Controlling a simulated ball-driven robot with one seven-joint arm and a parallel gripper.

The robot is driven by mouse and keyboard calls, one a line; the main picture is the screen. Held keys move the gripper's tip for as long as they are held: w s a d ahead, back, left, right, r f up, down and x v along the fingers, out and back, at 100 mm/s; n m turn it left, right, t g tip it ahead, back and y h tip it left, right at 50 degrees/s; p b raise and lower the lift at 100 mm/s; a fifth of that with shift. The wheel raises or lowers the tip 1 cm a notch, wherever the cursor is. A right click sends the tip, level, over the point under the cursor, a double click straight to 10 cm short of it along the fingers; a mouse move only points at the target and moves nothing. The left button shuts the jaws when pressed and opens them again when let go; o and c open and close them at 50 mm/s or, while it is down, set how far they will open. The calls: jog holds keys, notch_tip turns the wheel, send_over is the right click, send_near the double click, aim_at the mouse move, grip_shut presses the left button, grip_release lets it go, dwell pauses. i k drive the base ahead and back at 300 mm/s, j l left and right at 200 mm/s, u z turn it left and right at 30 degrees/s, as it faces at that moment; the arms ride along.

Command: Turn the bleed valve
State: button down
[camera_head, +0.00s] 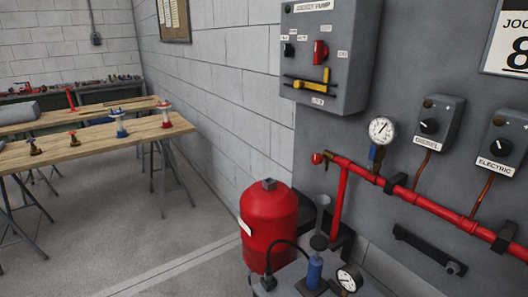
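No part is labelled as the bleed valve, so I cannot tell for sure which one it is. A small red knob (317,158) sits at the left end of the red pipe (422,200) on the grey wall panel. A blue fitting (376,153) sits under a round white-faced gauge (382,130) on the same pipe. Low down, a blue cylinder-shaped part (314,270) with a black hose stands beside a second gauge (349,279). My gripper is not in view.
A red tank (269,222) stands below the pipe, next to a grey funnel-like part (321,222). A grey control box (330,50) and two switch boxes (439,122) (502,141) project from the wall. A wooden table (90,147) stands left. The floor (165,240) between is clear.

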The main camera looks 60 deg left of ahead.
aim_at(317, 160)
jog(key=u, duration=1.2)
